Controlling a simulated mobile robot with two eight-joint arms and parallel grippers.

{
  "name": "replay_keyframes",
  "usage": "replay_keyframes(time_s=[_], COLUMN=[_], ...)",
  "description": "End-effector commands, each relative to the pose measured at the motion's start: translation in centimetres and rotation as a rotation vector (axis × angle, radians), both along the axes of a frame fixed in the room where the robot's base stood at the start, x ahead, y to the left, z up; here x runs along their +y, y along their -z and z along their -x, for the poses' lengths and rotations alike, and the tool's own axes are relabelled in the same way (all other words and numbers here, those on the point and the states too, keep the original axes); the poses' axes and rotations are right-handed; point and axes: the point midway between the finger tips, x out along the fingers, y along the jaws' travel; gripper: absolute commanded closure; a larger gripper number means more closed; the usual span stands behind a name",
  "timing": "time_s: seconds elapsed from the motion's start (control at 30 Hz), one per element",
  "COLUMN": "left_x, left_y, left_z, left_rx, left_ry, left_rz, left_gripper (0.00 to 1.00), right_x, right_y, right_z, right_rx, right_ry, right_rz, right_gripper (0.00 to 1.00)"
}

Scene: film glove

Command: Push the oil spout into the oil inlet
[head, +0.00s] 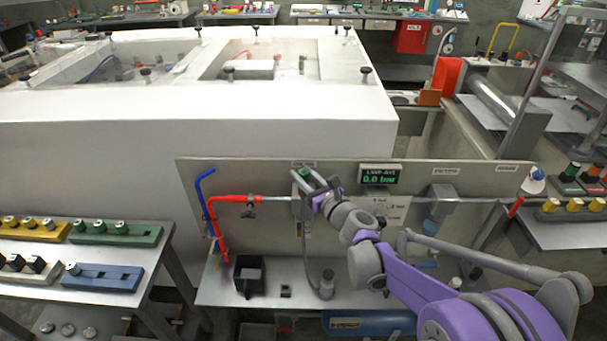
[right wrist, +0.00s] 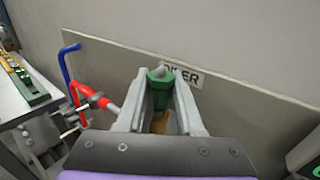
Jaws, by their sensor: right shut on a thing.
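My right gripper (head: 308,180) is at the upright panel (head: 440,178), in front of the pipe line. In the right wrist view its two fingers (right wrist: 160,84) are closed on a green hexagonal piece (right wrist: 159,92), with a yellowish part (right wrist: 158,121) below it. The piece is just in front of a label ending in "ER" on the panel. I cannot tell whether it is the oil spout. The oil inlet is not clearly visible; the gripper and the piece cover that spot. My left gripper is not in view.
A red pipe (head: 232,199) and a blue pipe (head: 202,190) stand left of the gripper. A display (head: 380,175) reading 0.0 is to its right. A side table with coloured racks (head: 116,234) is at left.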

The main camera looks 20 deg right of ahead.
Motion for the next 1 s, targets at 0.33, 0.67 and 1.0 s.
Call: replay_keyframes(time_s=[0.33, 0.67, 1.0], left_x=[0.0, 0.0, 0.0], left_y=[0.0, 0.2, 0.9], left_z=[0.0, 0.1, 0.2], left_rx=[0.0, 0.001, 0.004], left_ry=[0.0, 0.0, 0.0], left_rz=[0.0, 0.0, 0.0], left_gripper=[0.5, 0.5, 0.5], right_x=[0.0, -0.5, -2.5], right_y=[0.0, 0.1, 0.1], right_z=[0.0, 1.3, 7.7], right_rx=[0.0, 0.0, 0.001], right_ry=[0.0, 0.002, 0.003], right_rz=[0.0, 0.001, 0.0], right_gripper=[0.29, 0.29, 0.29])
